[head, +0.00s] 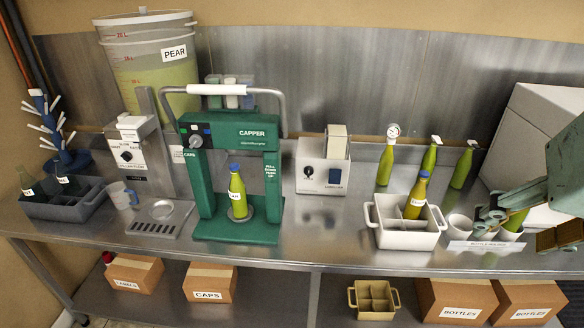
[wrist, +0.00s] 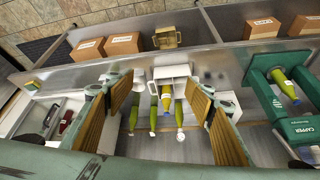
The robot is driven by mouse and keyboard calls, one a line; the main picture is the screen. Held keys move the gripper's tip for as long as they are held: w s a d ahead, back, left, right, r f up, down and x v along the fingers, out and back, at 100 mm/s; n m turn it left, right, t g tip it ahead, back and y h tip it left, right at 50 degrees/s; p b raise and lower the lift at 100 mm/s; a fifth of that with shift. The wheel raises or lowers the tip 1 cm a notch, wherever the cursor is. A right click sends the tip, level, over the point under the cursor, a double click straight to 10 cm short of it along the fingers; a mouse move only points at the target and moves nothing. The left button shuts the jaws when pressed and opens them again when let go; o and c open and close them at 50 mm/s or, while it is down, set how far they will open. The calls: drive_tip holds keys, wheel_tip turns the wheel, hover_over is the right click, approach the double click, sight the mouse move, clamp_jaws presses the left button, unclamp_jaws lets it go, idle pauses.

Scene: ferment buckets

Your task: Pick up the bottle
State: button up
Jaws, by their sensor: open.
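Several green bottles show in the head view. One with a blue cap (head: 237,192) stands upright in the green capper (head: 240,232); it also shows in the wrist view (wrist: 287,88). Three more bottles (head: 386,163) (head: 429,160) (head: 462,168) stand behind, the left one with a gauge on top.
A labeller (head: 322,170) stands between the capper and crate. A white cup (head: 459,227) and a label card (head: 486,246) are near my gripper. A large white box (head: 530,125) stands at right. A grey divided crate (head: 66,205) and PEAR bucket (head: 150,60) are at left.

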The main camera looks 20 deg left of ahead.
drive_tip(key=w+a+f+n+t+y, duration=0.15)
drive_tip(key=w+a+f, duration=0.25)
drive_tip(key=w+a, duration=0.6)
drive_tip(key=w+a+f+m+t, duration=0.15)
drive_tip(key=w+a+f, duration=0.4)
drive_tip(key=w, duration=0.75)
drive_tip(key=s+a+f+n+y, duration=0.1)
drive_tip(key=s+a+f, duration=0.1)
drive_tip(key=a, duration=1)
drive_tip(key=s+a+f+n+t+y+b, duration=0.1)
drive_tip(key=s+a+f, duration=0.2)
drive_tip(key=a, duration=0.9)
drive_tip(key=s+a+f+n+y+b, duration=0.1)
drive_tip(key=a+f, duration=0.5)
drive_tip(key=a, duration=0.6)
drive_tip(key=shift+s+a+f+n+t+y, duration=0.1)
drive_tip(key=shift+s+f+n+t+y, duration=0.15)
drive_tip(key=shift+s, duration=0.2)
drive_tip(key=shift+s+a+n+t, duration=0.1)
drive_tip(key=shift+s+n+t, duration=0.05)
drive_tip(key=shift+s+n, duration=0.25)
drive_tip(key=n+t+y, duration=0.1)
approach(236, 198)
drive_tip(key=shift+s+r+b, duration=0.15)
drive_tip(key=shift+s+b, duration=0.15)
drive_tip(key=shift+b, duration=0.05)
drive_tip(key=shift+x, duration=4.3)
